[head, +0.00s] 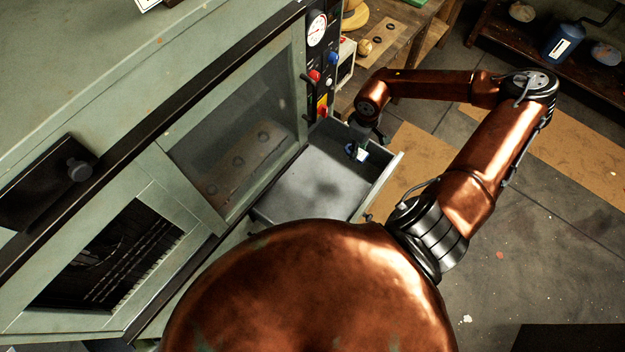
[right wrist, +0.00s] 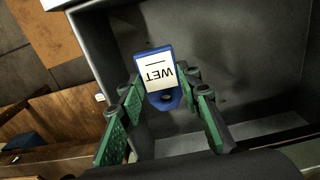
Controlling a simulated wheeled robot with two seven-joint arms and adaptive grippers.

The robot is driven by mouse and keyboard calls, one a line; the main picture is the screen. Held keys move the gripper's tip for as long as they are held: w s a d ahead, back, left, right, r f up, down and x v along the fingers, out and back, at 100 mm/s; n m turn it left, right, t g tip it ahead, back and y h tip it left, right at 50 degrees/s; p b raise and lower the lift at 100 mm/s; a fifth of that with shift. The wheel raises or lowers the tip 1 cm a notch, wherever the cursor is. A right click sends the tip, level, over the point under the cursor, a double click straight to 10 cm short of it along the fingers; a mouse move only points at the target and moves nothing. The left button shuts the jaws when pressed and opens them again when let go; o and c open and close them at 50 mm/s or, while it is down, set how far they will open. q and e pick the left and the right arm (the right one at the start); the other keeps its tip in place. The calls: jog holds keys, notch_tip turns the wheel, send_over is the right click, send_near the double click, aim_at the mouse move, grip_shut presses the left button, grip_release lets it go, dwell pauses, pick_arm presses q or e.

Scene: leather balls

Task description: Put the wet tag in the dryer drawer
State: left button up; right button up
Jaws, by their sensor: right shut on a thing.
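My right gripper (right wrist: 160,112) is shut on the wet tag (right wrist: 155,78), a blue tag with a white label reading WET. In the head view the tag (head: 361,155) shows small at the right gripper (head: 357,148), over the right part of the open dryer drawer (head: 310,185). The drawer also fills much of the right wrist view (right wrist: 230,60), behind the tag; its grey floor looks bare. I cannot tell whether the tag touches the drawer. My left gripper is not in view.
The green-grey dryer cabinet (head: 190,75) with its window stands left of the drawer. A gauge (head: 316,30) and several knobs sit on its panel above the drawer. A wooden bench (head: 400,30) stands behind. A blue can (head: 563,42) is on a shelf at the far right.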

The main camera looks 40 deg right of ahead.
jog(key=shift+s+a+f, duration=0.1)
jog(key=shift+a+f, duration=0.15)
jog(key=shift+a, duration=0.2)
jog(key=shift+a+f, duration=0.2)
jog(key=shift+a, duration=0.25)
jog(key=a+f, duration=0.3)
jog(key=a, duration=0.1)
jog(key=a+f+p, duration=0.1)
jog(key=a+f, duration=0.2)
jog(key=w+a+f+p, duration=0.1)
jog(key=a+f, duration=0.1)
jog(key=a, duration=0.2)
jog(key=shift+a+f, duration=0.35)
jog(key=shift+f, duration=0.05)
notch_tip(320, 180, down, 2)
jog(key=shift+a+f+p, duration=0.1)
jog(key=shift+a+p, duration=0.05)
jog(key=shift+p, duration=0.4)
jog(key=shift+f, duration=0.5)
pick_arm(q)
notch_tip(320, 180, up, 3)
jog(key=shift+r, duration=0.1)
